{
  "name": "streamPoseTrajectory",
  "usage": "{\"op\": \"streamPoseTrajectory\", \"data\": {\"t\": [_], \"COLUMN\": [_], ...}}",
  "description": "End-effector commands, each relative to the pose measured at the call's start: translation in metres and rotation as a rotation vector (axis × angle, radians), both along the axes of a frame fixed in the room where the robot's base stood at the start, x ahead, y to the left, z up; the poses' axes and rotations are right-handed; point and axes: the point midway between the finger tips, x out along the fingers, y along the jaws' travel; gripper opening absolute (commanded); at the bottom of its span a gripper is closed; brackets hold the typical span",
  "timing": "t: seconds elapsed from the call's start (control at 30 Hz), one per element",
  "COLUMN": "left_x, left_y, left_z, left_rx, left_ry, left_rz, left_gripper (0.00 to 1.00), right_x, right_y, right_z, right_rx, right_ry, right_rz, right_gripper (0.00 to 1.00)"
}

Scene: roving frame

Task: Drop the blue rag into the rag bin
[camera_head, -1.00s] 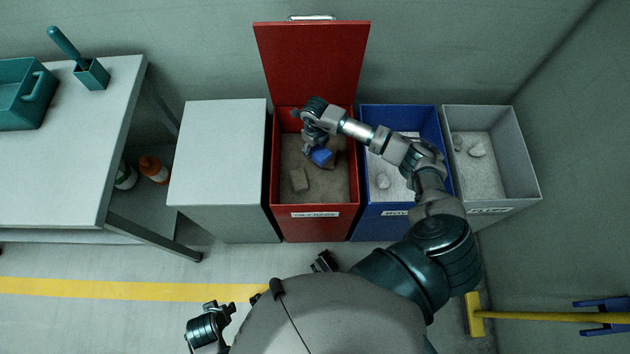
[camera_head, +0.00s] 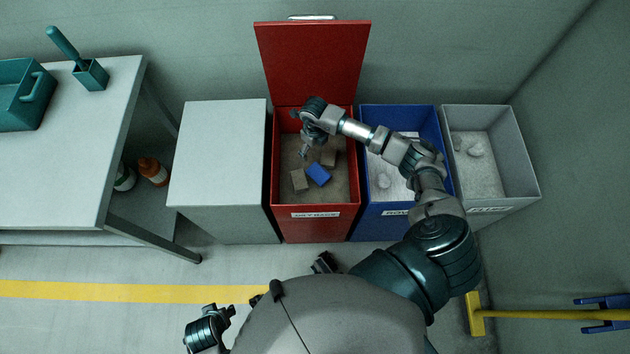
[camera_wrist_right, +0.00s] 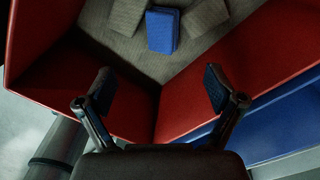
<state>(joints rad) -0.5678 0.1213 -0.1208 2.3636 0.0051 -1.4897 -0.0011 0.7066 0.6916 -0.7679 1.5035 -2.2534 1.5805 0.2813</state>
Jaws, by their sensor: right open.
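The blue rag (camera_head: 318,174) lies inside the red bin (camera_head: 316,225), among several brown-grey rags. It also shows in the right wrist view (camera_wrist_right: 162,30) as a small folded blue block on the bin's floor. The red bin's lid (camera_head: 312,62) stands open against the wall. My right gripper (camera_head: 303,153) is over the bin, open and empty, apart from the rag. Its two spread fingers show in the right wrist view (camera_wrist_right: 160,92). My left gripper (camera_head: 228,312) is low at the left of my body; its jaws are too small to judge.
A blue bin (camera_head: 400,210) and a grey bin (camera_head: 515,190) stand right of the red one, each holding pale contents. A closed grey cabinet (camera_head: 220,155) stands left, then a workbench (camera_head: 75,160). A yellow-handled broom (camera_head: 540,316) lies at lower right.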

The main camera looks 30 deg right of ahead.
Motion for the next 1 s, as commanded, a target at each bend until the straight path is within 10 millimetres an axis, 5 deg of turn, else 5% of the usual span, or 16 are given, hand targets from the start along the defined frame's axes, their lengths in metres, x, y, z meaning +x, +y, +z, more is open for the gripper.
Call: {"op": "streamPoseTrajectory", "data": {"t": [0.5,1.0], "left_x": [0.001,0.002], "left_y": [-0.002,-0.002], "left_z": [0.001,0.0], "left_rx": [-0.001,0.001], "left_ry": [-0.002,-0.001], "left_rz": [0.001,0.001], "left_gripper": [0.47,0.47], "right_x": [0.002,0.001], "right_y": [-0.003,-0.004], "right_z": [0.099,0.112], "right_rx": [0.003,0.003], "right_ry": [-0.003,0.0], "right_rz": [0.0,-0.001], "right_gripper": [0.93,0.93]}}
